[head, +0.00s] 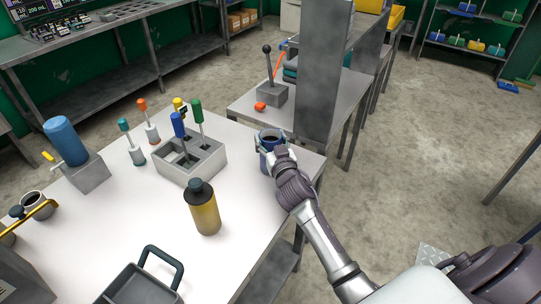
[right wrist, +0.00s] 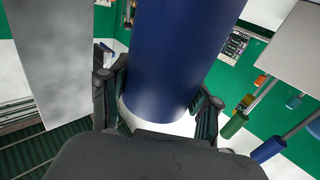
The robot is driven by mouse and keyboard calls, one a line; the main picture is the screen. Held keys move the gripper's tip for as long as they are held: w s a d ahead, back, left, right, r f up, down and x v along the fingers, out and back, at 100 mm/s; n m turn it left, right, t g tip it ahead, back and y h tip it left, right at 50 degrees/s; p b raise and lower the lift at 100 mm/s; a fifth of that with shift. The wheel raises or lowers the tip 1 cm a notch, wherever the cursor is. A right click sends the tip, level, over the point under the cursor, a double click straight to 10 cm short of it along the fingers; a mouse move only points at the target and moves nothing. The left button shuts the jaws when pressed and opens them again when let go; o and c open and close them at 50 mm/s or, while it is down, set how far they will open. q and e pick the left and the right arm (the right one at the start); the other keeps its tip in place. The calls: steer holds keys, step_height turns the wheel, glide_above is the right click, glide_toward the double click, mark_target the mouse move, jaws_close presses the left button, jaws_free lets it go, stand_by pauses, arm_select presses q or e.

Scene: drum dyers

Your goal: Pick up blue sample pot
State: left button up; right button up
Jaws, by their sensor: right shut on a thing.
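The blue sample pot (head: 268,158) is a dark blue cylinder at the right edge of the white table. My right gripper (head: 272,142) is around it, with the arm reaching in from the lower right. In the right wrist view the blue pot (right wrist: 172,60) fills the middle, between the two fingers of my right gripper (right wrist: 160,110). The fingers touch its sides and are shut on it. Whether its base rests on the table is hard to tell in the head view. My left gripper is not in view.
A grey holder (head: 205,165) with blue and green-handled tools stands left of the pot. A yellow bottle (head: 204,212) is in front of it. A grey tray (head: 140,288) lies nearer. A grey upright panel (head: 322,70) rises close behind the pot. Bare tabletop lies between holder and pot.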

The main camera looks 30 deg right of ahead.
jaws_close()
steer(key=shift+r, duration=0.1)
steer(key=shift+r, duration=0.45)
steer(key=s+d+r, duration=0.4)
steer(key=d+r, duration=0.6)
steer(key=shift+s+d+b, duration=0.15)
steer(key=shift+d+b, duration=0.15)
steer(key=shift+d, duration=0.1)
